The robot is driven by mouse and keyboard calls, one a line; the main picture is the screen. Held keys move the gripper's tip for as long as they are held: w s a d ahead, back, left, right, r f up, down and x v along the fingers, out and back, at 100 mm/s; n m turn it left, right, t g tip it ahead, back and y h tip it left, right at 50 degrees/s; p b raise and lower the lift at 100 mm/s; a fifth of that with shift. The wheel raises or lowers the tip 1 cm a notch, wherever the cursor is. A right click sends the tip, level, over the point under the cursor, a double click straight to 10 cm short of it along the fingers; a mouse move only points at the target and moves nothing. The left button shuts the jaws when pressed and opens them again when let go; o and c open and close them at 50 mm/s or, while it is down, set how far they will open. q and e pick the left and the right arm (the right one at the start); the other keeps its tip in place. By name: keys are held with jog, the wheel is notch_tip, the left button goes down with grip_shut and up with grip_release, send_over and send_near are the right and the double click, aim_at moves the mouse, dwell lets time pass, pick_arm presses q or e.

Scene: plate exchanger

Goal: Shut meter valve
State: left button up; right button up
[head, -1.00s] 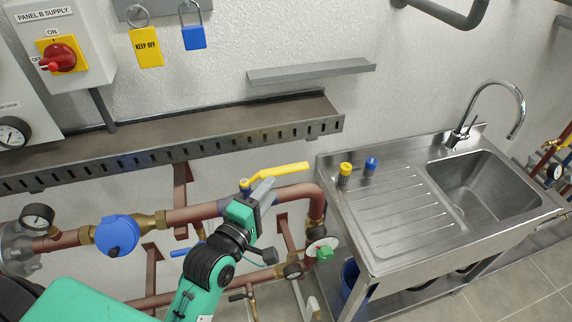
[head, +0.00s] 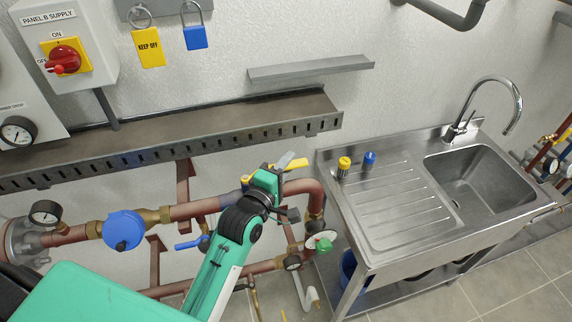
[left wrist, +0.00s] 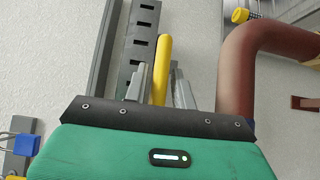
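The meter valve's yellow lever (head: 297,163) is on the copper pipe to the right of the round blue meter (head: 123,230). It lies roughly along the pipe, its free end pointing right. My left gripper (head: 285,161) is at the lever and hides its middle and most of the valve body. In the left wrist view, the yellow lever (left wrist: 162,68) runs between the two grey fingers of my left gripper (left wrist: 160,84). The fingers are apart, with a gap visible on both sides of the lever. My right gripper is not in view.
A slotted grey cable tray (head: 170,140) runs along the wall above the pipe. A blue-handled valve (head: 190,243) is below the pipe, and a green knob (head: 324,244) is at lower right. A steel sink unit (head: 395,205) stands to the right.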

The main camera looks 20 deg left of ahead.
pick_arm(q)
grip_shut()
jog(key=shift+s+d+h, duration=0.1)
jog(key=shift+s+h, duration=0.1)
jog(key=shift+h, duration=0.1)
jog(key=shift+s+d+f+m+g+h, duration=0.15)
jog(key=shift+s+m+h, duration=0.1)
jog(key=shift+m+h, duration=0.25)
jog(key=shift+s+d+r+m+g+h, duration=0.1)
jog(key=shift+s+m+g+h, duration=0.1)
jog(key=shift+m+h, duration=0.3)
jog(key=shift+s+d+f+m+g+h, duration=0.15)
jog(key=shift+s+m+g+h, duration=0.1)
jog(key=shift+s+m+h, duration=0.4)
jog(key=shift+s+d+m+g+h+b, duration=0.2)
jog(key=shift+s+m+g+h+b, duration=0.45)
jog(key=shift+h+b, duration=0.4)
jog(key=shift+s+d+m+g+h+b, duration=0.15)
jog(key=shift+s+m+g+h+b, duration=0.35)
jog(key=shift+m+g+h+b, duration=0.5)
jog(key=shift+n+t, duration=0.25)
jog(key=shift+n, duration=0.05)
